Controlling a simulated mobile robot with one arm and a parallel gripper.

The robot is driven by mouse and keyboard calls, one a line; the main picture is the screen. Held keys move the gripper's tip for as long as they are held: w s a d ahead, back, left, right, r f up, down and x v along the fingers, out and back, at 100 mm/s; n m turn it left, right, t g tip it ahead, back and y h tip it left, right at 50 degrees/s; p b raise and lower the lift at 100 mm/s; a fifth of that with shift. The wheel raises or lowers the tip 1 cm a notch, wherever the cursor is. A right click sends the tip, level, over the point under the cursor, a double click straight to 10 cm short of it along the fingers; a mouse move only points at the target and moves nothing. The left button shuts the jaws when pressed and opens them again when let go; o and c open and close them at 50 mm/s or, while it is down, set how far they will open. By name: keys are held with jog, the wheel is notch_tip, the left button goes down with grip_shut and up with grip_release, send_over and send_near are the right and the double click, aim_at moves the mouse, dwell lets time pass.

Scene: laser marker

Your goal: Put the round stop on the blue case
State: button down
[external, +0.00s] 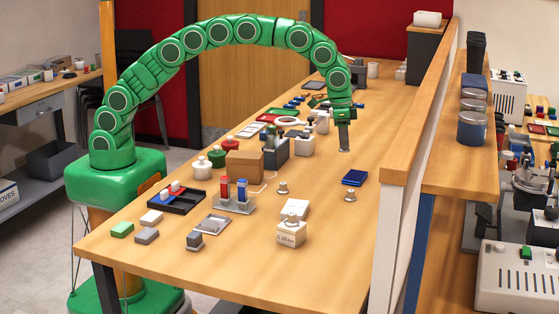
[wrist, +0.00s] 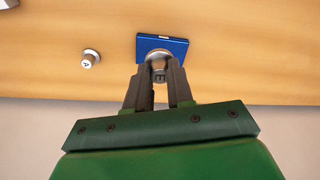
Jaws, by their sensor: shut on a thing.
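The blue case (external: 355,177) lies flat on the right side of the wooden table; in the wrist view it is at top centre (wrist: 178,44). My gripper (external: 344,150) points down in the air above the table near the case. In the wrist view its fingers (wrist: 159,82) are shut on a round silver stop (wrist: 158,70) with a dark mark on its end. This stop overlaps the case's near edge in that view; I cannot tell the height between them. Another round stop, marked A (wrist: 90,59), stands on the table beside the case, apart from it (external: 350,195).
A wooden partition (external: 425,105) runs along the table's right side. Another small round knob (external: 282,188) and a white box (external: 291,235) stand nearer the front. A brown box (external: 244,164) and grey blocks are to the left. The table right of the white box is clear.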

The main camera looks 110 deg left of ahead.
jog(key=shift+w+a+f, duration=0.2)
jog(key=shift+w+f, duration=0.75)
jog(key=shift+f, duration=0.2)
jog(key=shift+w+a+f, duration=0.15)
jog(key=shift+w+f, duration=0.75)
jog(key=shift+f, duration=1.8)
jog(key=shift+f, duration=0.1)
jog(key=c, duration=1)
grip_release()
